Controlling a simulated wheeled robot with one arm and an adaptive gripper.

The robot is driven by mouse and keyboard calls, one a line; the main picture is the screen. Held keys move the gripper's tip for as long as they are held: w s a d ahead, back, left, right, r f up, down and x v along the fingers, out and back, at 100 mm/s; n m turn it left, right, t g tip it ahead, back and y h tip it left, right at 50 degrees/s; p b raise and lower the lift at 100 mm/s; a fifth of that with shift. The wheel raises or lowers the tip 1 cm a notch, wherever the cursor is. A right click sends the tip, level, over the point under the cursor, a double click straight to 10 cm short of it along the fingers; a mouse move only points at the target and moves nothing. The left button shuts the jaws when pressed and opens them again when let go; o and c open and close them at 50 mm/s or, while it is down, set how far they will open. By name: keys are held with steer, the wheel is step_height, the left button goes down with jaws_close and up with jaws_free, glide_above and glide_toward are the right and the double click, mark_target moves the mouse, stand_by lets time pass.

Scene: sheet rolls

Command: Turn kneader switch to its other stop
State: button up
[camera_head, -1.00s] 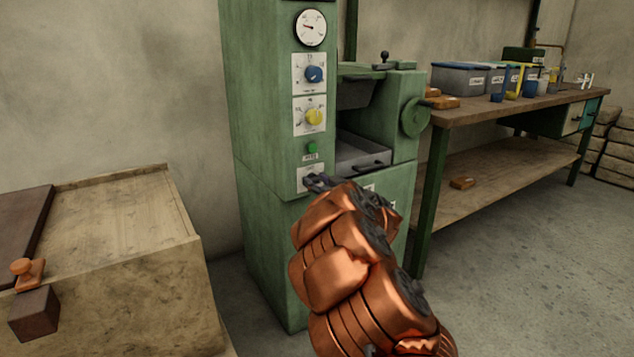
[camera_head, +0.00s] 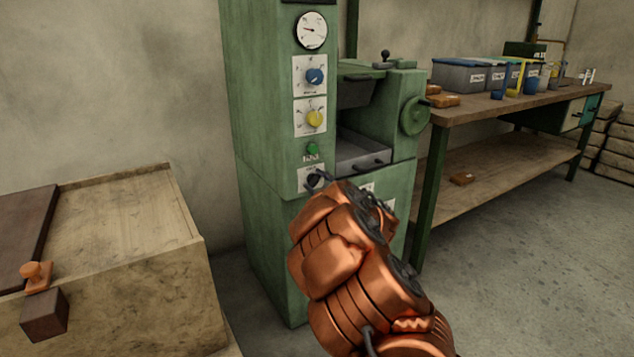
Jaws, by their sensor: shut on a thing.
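The green kneader machine (camera_head: 265,130) stands in the middle. On its front panel, below the green button, is a pale label plate (camera_head: 303,185) with a small dark switch knob (camera_head: 313,182). My copper-coloured arm comes up from the lower right, and my gripper (camera_head: 320,178) is at this knob, its dark fingers closed on it. The wrist and fingers hide part of the knob and plate, so the knob's exact angle cannot be read.
Above the switch are a green button (camera_head: 312,148), a yellow knob (camera_head: 314,118), a blue knob (camera_head: 315,75) and a gauge (camera_head: 311,30). A wooden chest (camera_head: 120,260) stands at left. A workbench (camera_head: 500,108) with bins is at right.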

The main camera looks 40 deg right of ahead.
steer(key=n, duration=0.2)
steer(key=n+b, duration=0.1)
steer(key=n, duration=0.1)
steer(key=shift+a+f+n, duration=0.15)
steer(key=shift+f+n, duration=0.05)
steer(key=shift+n, duration=0.1)
steer(key=n+b, duration=0.1)
steer(key=n, duration=0.3)
steer(key=shift+b, duration=0.3)
steer(key=shift+n, duration=0.4)
steer(key=o, duration=1.1)
steer(key=shift+o, duration=0.2)
steer(key=shift+s, duration=0.1)
steer(key=s, duration=1.1)
steer(key=shift+s+a, duration=0.35)
